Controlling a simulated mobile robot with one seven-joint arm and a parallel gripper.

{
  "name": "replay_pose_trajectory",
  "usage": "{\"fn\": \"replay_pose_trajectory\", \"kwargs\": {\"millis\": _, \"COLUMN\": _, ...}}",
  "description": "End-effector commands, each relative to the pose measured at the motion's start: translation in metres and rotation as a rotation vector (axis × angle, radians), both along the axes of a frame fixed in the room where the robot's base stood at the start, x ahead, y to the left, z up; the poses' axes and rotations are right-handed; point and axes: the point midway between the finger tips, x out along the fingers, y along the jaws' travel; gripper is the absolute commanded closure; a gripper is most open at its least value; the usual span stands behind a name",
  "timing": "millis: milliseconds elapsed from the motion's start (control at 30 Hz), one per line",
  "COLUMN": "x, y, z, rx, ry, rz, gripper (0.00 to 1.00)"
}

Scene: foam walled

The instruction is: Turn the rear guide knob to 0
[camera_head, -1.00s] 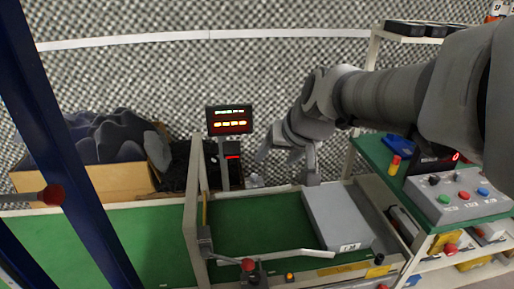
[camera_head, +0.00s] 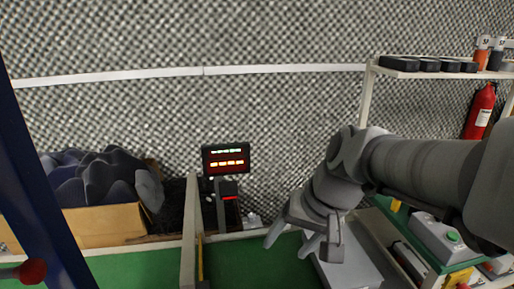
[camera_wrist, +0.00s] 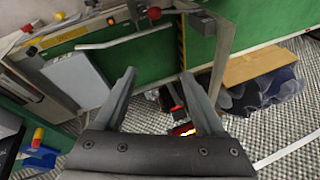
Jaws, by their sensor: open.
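My gripper (camera_head: 287,247) is open and empty, above the back part of the green bench (camera_head: 255,262). In the wrist view, its two fingers (camera_wrist: 158,74) are spread apart with nothing between them. I cannot pick out the rear guide knob with certainty. In the wrist view, a red knob (camera_wrist: 154,13) sits at the top beside a pale guide bar (camera_wrist: 115,41), well away from the fingers. A dark display (camera_head: 226,160) with green and orange digits stands behind the bench, left of my gripper; its digits are too small to read.
A grey box (camera_wrist: 75,80) lies on the bench, partly hidden by my arm in the head view. A cardboard box (camera_head: 105,227) of dark foam stands at left. A shelf (camera_head: 415,72) and a control box (camera_head: 438,236) with buttons are at right.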

Motion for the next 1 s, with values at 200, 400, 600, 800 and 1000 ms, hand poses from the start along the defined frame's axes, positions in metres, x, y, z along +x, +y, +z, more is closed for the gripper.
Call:
{"fn": "replay_pose_trajectory", "kwargs": {"millis": 200, "x": 0.037, "y": 0.031, "z": -0.014, "rx": 0.146, "ry": 0.095, "rz": -0.033, "gripper": 0.28}}
{"fn": "replay_pose_trajectory", "kwargs": {"millis": 400, "x": 0.071, "y": 0.058, "z": -0.027, "rx": 0.288, "ry": 0.176, "rz": -0.073, "gripper": 0.28}}
{"fn": "replay_pose_trajectory", "kwargs": {"millis": 600, "x": 0.105, "y": 0.083, "z": -0.043, "rx": 0.439, "ry": 0.255, "rz": -0.125, "gripper": 0.28}}
{"fn": "replay_pose_trajectory", "kwargs": {"millis": 800, "x": 0.141, "y": 0.105, "z": -0.06, "rx": 0.598, "ry": 0.332, "rz": -0.193, "gripper": 0.28}}
{"fn": "replay_pose_trajectory", "kwargs": {"millis": 1000, "x": 0.177, "y": 0.122, "z": -0.079, "rx": 0.762, "ry": 0.406, "rz": -0.275, "gripper": 0.28}}
